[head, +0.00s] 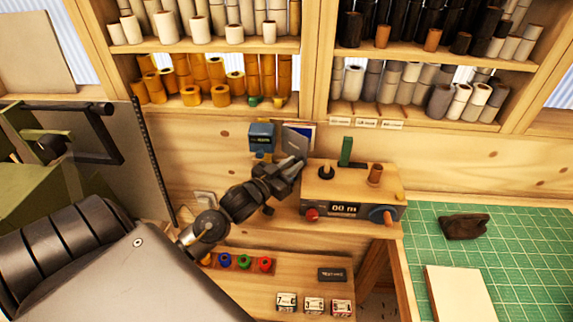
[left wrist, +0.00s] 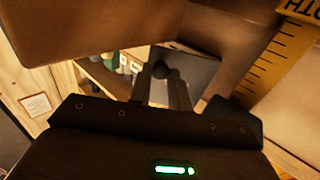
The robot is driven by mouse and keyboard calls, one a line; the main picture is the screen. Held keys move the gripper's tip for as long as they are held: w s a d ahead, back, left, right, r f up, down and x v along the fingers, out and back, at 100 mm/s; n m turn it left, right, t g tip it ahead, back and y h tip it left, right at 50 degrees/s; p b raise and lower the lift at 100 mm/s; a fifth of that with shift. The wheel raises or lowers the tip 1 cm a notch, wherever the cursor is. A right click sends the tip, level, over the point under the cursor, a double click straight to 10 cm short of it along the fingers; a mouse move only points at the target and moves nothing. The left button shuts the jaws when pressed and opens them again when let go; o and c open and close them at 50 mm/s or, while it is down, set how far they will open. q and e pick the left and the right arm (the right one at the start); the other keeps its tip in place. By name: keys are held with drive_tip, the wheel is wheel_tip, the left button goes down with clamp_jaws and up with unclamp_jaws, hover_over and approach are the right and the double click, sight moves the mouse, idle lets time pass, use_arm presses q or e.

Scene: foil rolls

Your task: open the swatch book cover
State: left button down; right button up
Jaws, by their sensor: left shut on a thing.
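The swatch book (head: 299,137) stands upright at the wooden back wall, with a grey cover and blue, white and red edges showing. My left gripper (head: 297,165) reaches its lower part from the left. In the left wrist view the two fingers (left wrist: 161,82) are shut on a small dark knob-like part, in front of the grey cover (left wrist: 196,72). The fingers and this part hide the lower cover. The cover looks closed or nearly so in the head view. My right gripper is not in view.
A wooden box with a display and knobs (head: 345,192) stands close to the right of the gripper. A blue box (head: 262,137) is just left of the book. Shelves of rolls (head: 215,45) hang above. A green cutting mat (head: 520,245) lies at right.

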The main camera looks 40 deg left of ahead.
use_arm(q)
drive_tip(key=shift+r, duration=0.1)
drive_tip(key=c, duration=1.3)
unclamp_jaws()
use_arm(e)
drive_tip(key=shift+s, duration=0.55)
use_arm(q)
drive_tip(key=shift+s, duration=0.2)
drive_tip(key=shift+s+a+b, duration=0.15)
drive_tip(key=shift+s+b, duration=0.55)
drive_tip(key=shift+s, duration=1.05)
drive_tip(key=shift+s+a+b, duration=0.2)
drive_tip(key=shift+s+b, duration=0.45)
drive_tip(key=shift+s, duration=1.1)
drive_tip(key=shift+s+a+b, duration=0.15)
drive_tip(key=shift+s+b, duration=0.55)
drive_tip(key=shift+s, duration=1.05)
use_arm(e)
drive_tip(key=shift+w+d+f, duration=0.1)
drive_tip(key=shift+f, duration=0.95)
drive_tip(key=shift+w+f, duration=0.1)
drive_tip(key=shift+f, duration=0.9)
